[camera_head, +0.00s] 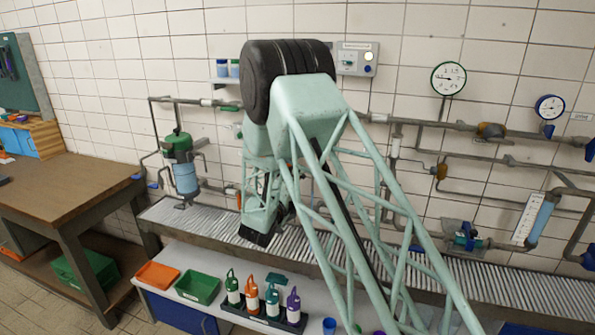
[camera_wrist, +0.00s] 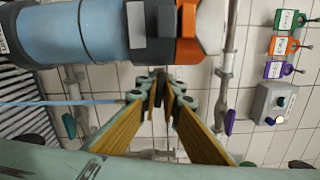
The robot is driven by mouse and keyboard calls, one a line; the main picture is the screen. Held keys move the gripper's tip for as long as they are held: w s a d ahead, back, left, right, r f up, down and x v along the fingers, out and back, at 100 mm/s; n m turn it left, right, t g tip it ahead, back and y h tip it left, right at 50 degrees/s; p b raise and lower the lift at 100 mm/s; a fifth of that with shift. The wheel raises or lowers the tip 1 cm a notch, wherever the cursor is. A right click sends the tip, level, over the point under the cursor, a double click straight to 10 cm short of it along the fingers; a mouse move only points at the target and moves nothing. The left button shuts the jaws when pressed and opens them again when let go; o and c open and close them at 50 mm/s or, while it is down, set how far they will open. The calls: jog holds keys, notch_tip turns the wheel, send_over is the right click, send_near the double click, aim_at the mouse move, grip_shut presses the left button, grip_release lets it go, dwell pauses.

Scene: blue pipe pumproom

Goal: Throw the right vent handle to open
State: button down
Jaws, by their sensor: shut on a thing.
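In the wrist view, my gripper (camera_wrist: 161,82) is closed in, its two long yellow-lined fingers meeting at a small dark part beside the blue canister (camera_wrist: 55,35). That part sits between the fingertips, mostly hidden; I take it for the right vent handle. How far it is turned cannot be told. The canister has a grey band and an orange end. In the head view, the blue canister (camera_head: 186,178) with its green top hangs on the wall pipework at left. My pale green arm covers the gripper and the handle there.
A purple lever (camera_wrist: 229,121) and a green lever (camera_wrist: 69,125) stand on pipes around the fingers. A control box (camera_head: 357,60) is on the tiled wall. A slatted channel (camera_head: 480,272) runs below. A brown workbench (camera_head: 70,195) stands at left; colored bottles (camera_head: 252,293) stand in front.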

jog(key=shift+n+p, duration=0.7)
jog(key=shift+n, duration=0.4)
jog(key=shift+f, duration=0.1)
jog(key=c, duration=2.8)
grip_release()
jog(key=shift+v, duration=6)
